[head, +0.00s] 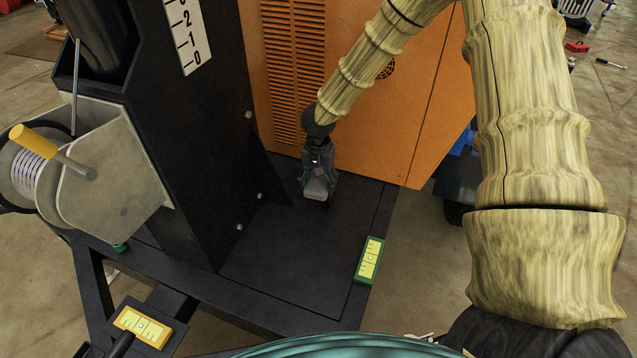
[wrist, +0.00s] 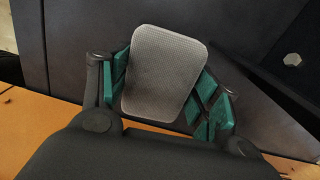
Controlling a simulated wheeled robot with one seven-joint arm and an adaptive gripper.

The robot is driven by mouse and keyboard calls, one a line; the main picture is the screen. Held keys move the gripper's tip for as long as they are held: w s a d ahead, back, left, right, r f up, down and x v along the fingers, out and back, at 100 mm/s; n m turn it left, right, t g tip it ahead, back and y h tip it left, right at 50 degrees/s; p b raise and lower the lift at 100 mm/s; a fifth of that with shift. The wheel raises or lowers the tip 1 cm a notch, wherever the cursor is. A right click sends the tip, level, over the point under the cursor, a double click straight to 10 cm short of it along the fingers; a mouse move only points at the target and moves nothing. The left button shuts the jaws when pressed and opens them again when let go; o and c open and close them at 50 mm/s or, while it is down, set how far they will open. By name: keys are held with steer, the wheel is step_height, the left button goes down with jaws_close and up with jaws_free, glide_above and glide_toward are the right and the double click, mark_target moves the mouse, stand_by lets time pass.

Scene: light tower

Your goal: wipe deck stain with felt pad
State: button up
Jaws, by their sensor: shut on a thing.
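My gripper (head: 318,177) points down over the dark deck (head: 297,252), close to the orange cabinet. Its green-padded fingers are shut on a light grey felt pad (head: 317,189). In the wrist view the felt pad (wrist: 163,72) is a rounded rectangle with a fine textured face, held between the fingers. The dark deck (wrist: 75,40) lies behind it there. I cannot tell whether the pad touches the deck. I can make out no distinct stain; the gripper and pad hide part of the deck.
The orange cabinet (head: 420,90) stands right behind the gripper. The black mast (head: 190,150) rises to the left, with a winch (head: 110,160) beside it. Yellow-green levels sit at the deck's right edge (head: 369,260) and front left (head: 142,327). The deck's front part is clear.

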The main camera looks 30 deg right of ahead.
mark_target(330, 206)
steer(key=shift+f+b, duration=1.85)
steer(key=shift+f, duration=0.1)
steer(key=shift+f, duration=1)
steer(key=shift+s+d+r+p, duration=0.15)
steer(key=shift+s+d+p, duration=0.15)
steer(key=shift+p, duration=0.25)
steer(key=shift+s+d+p, duration=0.9)
steer(key=shift+s+p, duration=0.15)
steer(key=shift+s+d, duration=0.1)
steer(key=shift+s, duration=0.05)
steer(key=shift+p, duration=0.75)
steer(key=shift+f, duration=0.2)
